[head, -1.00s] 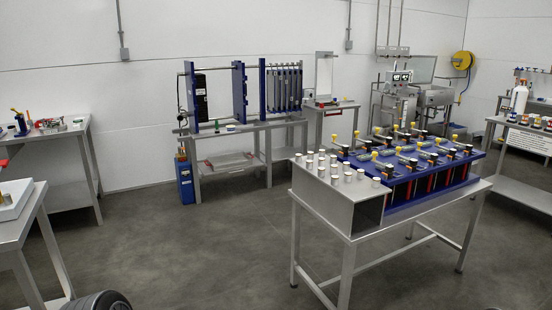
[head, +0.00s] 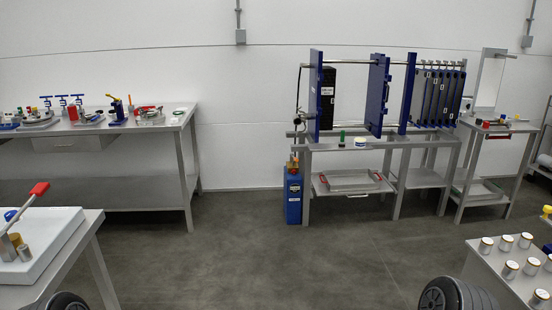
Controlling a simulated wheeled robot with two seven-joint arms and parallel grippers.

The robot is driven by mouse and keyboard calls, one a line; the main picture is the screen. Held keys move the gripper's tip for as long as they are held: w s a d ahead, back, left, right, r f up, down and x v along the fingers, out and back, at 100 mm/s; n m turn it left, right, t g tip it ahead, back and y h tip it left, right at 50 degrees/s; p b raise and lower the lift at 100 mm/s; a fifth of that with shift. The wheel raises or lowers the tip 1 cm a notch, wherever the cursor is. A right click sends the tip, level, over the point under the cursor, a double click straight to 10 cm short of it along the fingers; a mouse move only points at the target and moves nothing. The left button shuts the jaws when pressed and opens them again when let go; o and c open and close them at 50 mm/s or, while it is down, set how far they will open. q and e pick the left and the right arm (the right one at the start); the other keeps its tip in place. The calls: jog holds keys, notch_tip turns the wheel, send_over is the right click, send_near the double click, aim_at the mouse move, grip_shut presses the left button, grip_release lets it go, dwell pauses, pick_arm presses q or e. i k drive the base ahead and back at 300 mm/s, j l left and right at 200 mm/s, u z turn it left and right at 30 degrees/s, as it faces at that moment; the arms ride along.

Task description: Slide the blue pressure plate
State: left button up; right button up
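The filter-press-like rig stands on a metal bench against the back wall, right of centre in the head view. It has several upright blue plates hung along horizontal rails: one at the left end (head: 316,95), a middle blue plate (head: 377,95) and another blue plate (head: 408,93) close to its right. I cannot tell for sure which is the pressure plate. A gap with a black block (head: 328,97) lies between the left-end and middle plates. A stack of dark plates (head: 437,95) hangs at the right. Neither of my grippers is in view.
A tool bench (head: 185,112) is at the back left. Nearer tables stand at the lower left (head: 92,222) and lower right (head: 480,262). The floor between them is clear.

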aim_at(375, 109)
jog(key=i+z, duration=0.15)
jog(key=i, duration=0.35)
jog(key=i+z, duration=0.1)
jog(key=i, duration=0.45)
jog(key=i+j+z, duration=0.15)
jog(key=i, duration=0.35)
jog(key=i+j+z, duration=0.1)
jog(key=i, duration=0.4)
jog(key=i+j+z, duration=0.15)
jog(key=i, duration=0.35)
jog(key=i+l+z, duration=0.2)
jog(key=i+z, duration=0.15)
jog(key=i, duration=0.25)
jog(key=i+z, duration=0.35)
jog(key=i, duration=0.25)
jog(key=i+j+z, duration=0.2)
jog(key=i+z, duration=0.2)
jog(key=i, duration=0.25)
jog(key=i+l, duration=0.25)
jog(key=i, duration=0.15)
jog(key=i+l, duration=0.2)
jog(key=i, duration=0.2)
jog(key=z, duration=0.05)
